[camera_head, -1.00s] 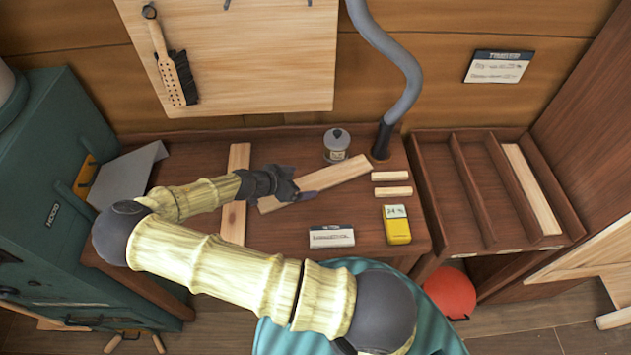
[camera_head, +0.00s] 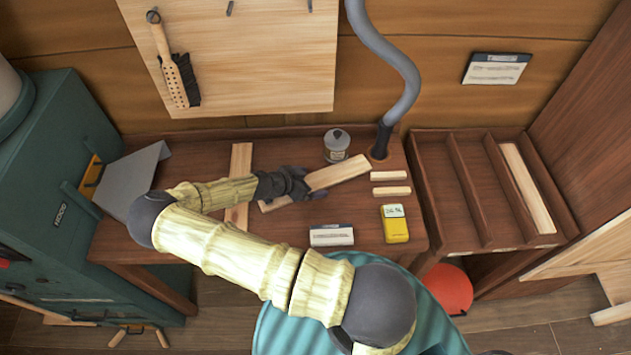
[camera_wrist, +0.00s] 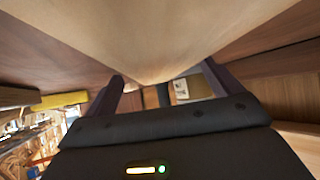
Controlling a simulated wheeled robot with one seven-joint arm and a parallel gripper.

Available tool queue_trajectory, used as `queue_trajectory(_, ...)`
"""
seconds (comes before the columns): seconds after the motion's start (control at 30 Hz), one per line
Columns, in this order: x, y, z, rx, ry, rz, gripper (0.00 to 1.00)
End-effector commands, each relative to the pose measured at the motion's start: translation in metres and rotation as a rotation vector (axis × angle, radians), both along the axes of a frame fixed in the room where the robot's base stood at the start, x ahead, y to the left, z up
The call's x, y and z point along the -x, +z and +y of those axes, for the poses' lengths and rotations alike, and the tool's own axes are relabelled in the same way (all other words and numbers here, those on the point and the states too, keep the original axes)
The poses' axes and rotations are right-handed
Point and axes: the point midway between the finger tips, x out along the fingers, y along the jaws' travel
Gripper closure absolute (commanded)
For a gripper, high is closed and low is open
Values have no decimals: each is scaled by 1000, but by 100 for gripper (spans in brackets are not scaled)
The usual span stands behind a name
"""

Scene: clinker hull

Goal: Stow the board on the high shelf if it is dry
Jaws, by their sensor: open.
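A pale board (camera_head: 340,173) lies diagonally on the brown workbench (camera_head: 280,225). My gripper (camera_head: 303,186) is at the board's left part, with its dark jaws over or beside the wood. In the wrist view the jaws (camera_wrist: 162,90) stand apart, and a broad pale wood surface (camera_wrist: 160,35) fills the top, reaching down between them. I cannot tell whether either jaw touches it. A yellow meter (camera_head: 396,224) with a small display lies on the bench; its reading is too small to make out. I cannot pick out a high shelf.
Another board (camera_head: 240,165) lies crosswise at left. A grey hose (camera_head: 398,75) rises behind. A divided rack (camera_head: 455,185) at right holds one strip (camera_head: 527,188).

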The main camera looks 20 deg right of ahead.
Motion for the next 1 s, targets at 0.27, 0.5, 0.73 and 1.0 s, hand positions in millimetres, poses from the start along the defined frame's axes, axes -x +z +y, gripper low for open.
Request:
queue_trajectory(0.27,0,0,0,0,0,0,37)
queue_trajectory(0.5,0,0,0,0,0,0,71)
queue_trajectory(0.73,-1,4,1,0,1,-1,72)
queue_trajectory(1.0,-1,34,1,-2,-1,-5,85)
